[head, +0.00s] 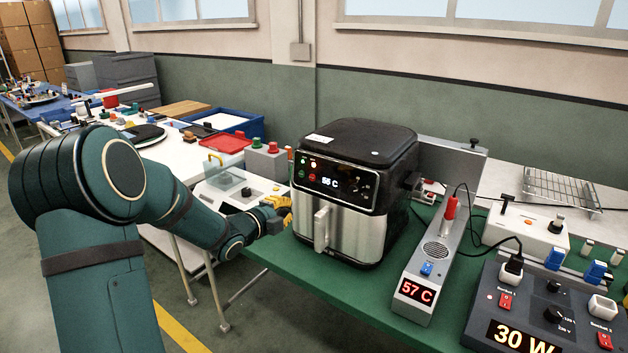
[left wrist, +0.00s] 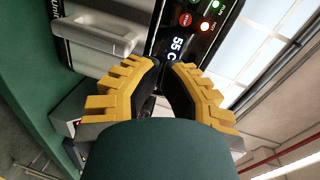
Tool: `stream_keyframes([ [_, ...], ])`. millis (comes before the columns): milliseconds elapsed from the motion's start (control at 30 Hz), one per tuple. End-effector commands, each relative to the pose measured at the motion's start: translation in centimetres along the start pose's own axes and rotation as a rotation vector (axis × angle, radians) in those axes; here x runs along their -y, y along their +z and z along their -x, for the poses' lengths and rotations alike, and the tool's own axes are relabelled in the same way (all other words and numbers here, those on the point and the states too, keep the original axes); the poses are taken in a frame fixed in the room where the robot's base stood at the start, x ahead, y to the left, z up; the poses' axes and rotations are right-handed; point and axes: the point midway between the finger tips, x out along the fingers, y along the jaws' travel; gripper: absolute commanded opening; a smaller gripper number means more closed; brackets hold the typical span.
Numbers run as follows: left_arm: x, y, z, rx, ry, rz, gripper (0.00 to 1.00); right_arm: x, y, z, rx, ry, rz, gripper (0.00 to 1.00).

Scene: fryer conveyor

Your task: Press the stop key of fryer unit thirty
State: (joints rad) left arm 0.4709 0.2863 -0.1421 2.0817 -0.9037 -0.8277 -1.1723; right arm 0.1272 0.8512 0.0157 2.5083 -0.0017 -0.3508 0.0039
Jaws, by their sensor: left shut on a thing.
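The black and silver fryer (head: 352,225) stands on the green table. Its panel (head: 340,188) has small lit keys and a display. My left gripper (head: 288,208), with yellow-backed fingers, is at the fryer's left front edge, below the panel. In the left wrist view its dark fingertips (left wrist: 163,64) are close together near the display, apart from the stop key. What lies between the fingers is hidden. My right gripper is not in view.
The fryer handle (head: 322,228) juts out at the front. A device reading "57 C" (head: 417,290) and a power box reading "30 W" (head: 520,335) stand to the right. A white table (head: 190,165) with a grey button box (head: 265,163) is behind my left arm.

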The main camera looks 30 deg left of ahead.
Motion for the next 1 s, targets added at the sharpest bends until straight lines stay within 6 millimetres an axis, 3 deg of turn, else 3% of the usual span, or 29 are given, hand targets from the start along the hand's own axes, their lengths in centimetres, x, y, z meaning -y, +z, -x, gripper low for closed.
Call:
stream_keyframes([
  [33,1.1,0.7,0.5,0.002,-0.021,-0.054,0.00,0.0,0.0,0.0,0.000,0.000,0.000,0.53],
  [167,2.3,1.2,0.9,-0.002,-0.045,-0.127,0.00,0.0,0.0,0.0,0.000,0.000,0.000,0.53],
  [567,2.4,1.2,0.6,-0.003,-0.046,-0.131,0.00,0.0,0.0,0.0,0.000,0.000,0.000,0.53],
  [767,2.4,1.1,-1.8,-0.005,-0.045,-0.130,0.00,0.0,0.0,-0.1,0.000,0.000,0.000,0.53],
  [1000,2.6,1.1,-6.5,-0.004,-0.045,-0.129,0.00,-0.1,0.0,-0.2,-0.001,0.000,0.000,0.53],
])
